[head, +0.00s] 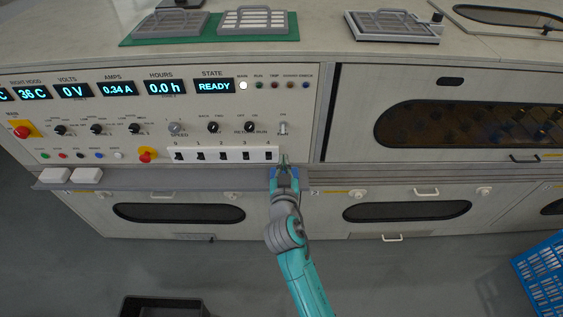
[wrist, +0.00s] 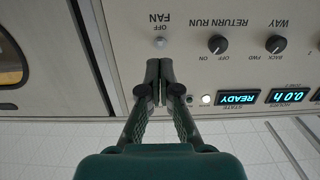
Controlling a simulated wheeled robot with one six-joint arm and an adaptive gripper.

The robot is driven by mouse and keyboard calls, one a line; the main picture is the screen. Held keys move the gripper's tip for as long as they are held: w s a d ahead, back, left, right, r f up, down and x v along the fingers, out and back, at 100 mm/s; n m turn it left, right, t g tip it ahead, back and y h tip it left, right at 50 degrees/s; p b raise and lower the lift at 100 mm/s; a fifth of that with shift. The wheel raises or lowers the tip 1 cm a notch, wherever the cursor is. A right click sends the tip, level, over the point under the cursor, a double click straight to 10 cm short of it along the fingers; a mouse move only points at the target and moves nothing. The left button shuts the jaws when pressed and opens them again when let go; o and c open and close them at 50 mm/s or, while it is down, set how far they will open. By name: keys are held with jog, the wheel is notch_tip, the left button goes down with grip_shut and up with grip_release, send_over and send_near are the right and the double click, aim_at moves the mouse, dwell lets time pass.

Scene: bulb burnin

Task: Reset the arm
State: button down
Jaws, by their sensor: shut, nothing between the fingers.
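My teal arm (head: 303,278) reaches up from the bottom of the head view to the front of the control panel. My gripper (head: 285,163) is at the panel's lower right, below the FAN switch (head: 283,128) and close to the right end of the numbered switch row (head: 222,155). In the wrist view, which is upside down, my gripper (wrist: 159,68) is shut and empty. Its fingertips appear just beside the FAN switch (wrist: 160,42); I cannot tell whether they touch the panel.
The state display (head: 214,86) reads READY, and a white lamp (head: 243,86) beside it is lit. A narrow ledge (head: 150,180) runs below the panel, with two white blocks at its left. A blue crate (head: 545,275) and a dark bin (head: 163,306) stand on the floor.

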dwell(0.3)
jog(key=s+d+f+n+g+y, duration=0.1)
jog(key=s+d+f, duration=0.3)
jog(key=s, duration=0.4)
jog(key=s+d+f, duration=0.3)
jog(key=s+f, duration=0.1)
jog(key=s, duration=0.4)
jog(key=s+d+f+n+g+y, duration=0.1)
jog(key=s+d+f, duration=0.3)
jog(key=s, duration=0.4)
jog(key=s+d+r, duration=0.2)
jog(key=s+r, duration=0.1)
jog(key=s, duration=0.6)
jog(key=s+d+r+m+h, duration=0.1)
jog(key=s+d+r, duration=0.1)
jog(key=s, duration=0.7)
jog(key=s+d+r+m+h, duration=0.1)
jog(key=s+d+r, duration=0.1)
jog(key=s+r, duration=0.3)
jog(key=s, duration=0.4)
jog(key=shift+d, duration=0.15)
jog(key=shift+s+r, duration=0.1)
